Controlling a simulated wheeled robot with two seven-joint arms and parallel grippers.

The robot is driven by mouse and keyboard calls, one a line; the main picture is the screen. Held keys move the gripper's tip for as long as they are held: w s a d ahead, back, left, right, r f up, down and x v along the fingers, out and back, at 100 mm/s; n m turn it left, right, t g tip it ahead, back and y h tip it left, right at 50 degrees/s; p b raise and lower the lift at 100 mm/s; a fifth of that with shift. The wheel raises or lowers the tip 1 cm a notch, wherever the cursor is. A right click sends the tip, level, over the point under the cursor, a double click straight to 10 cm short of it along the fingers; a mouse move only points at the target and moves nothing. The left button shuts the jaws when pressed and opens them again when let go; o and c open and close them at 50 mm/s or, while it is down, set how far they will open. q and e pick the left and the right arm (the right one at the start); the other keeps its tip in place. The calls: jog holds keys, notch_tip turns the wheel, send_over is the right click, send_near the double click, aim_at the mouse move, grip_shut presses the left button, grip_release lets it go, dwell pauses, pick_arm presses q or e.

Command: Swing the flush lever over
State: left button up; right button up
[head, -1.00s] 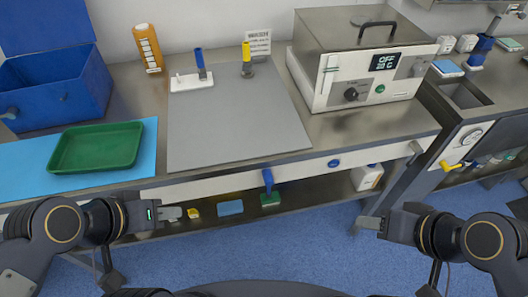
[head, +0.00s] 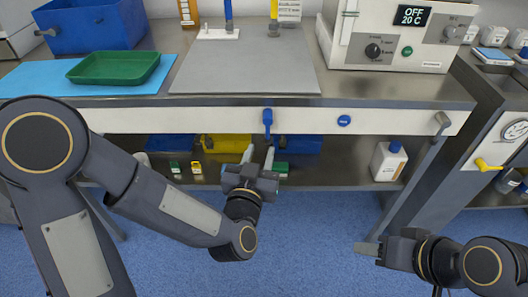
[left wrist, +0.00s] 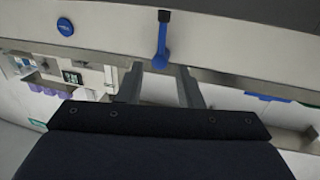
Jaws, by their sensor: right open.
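The flush lever, a blue handle (head: 267,122), hangs down from the white front panel of the bench in the head view. In the left wrist view the blue lever (left wrist: 160,48) hangs from a black mount, just beyond the fingertips. My left gripper (head: 258,155) is open and empty, below and in front of the lever, with its fingers pointing toward the panel. In the left wrist view its two fingers (left wrist: 160,78) are apart, one to each side of the lever's line, and no contact shows. My right gripper (head: 368,248) is at the lower right, away from the panel.
A round blue button (head: 344,120) sits on the panel right of the lever. A lower shelf (head: 335,172) holds a yellow bin (head: 222,143) and a white bottle (head: 388,160). A green tray (head: 115,67) lies on the bench top. The floor in front is clear.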

aim_at(267, 129)
pick_arm(q)
jog(key=x, duration=0.7)
jog(key=shift+w, duration=0.4)
grip_shut()
